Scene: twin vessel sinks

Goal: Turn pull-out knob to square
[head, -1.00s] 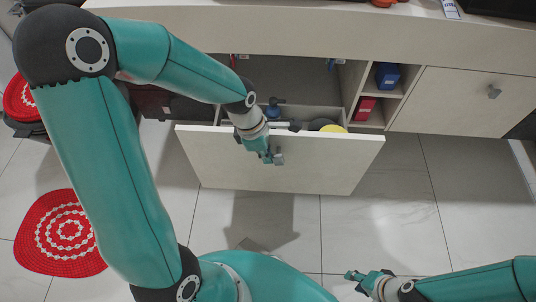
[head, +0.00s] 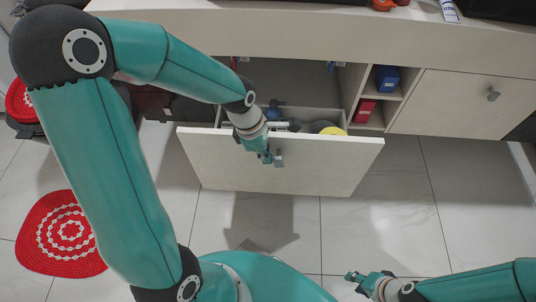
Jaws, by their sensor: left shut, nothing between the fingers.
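A cream pull-out front (head: 225,165) stands out from the cabinet under the counter. Its small grey knob (head: 279,158) sits near the middle of its face, just right of my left gripper (head: 268,157). My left gripper is shut with nothing between its fingers, close to the knob; whether it touches it I cannot tell. The knob's exact angle is too small to read. My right gripper (head: 355,282) is low in the view, away from the front, and its finger gap is unclear.
The pull-out holds a yellow-topped item (head: 333,131) and other things partly hidden by my arm. Blue (head: 387,77) and red (head: 365,110) boxes sit on shelves to the right. A closed cabinet door (head: 450,100) is further right. A red-white mat (head: 62,235) lies on the floor.

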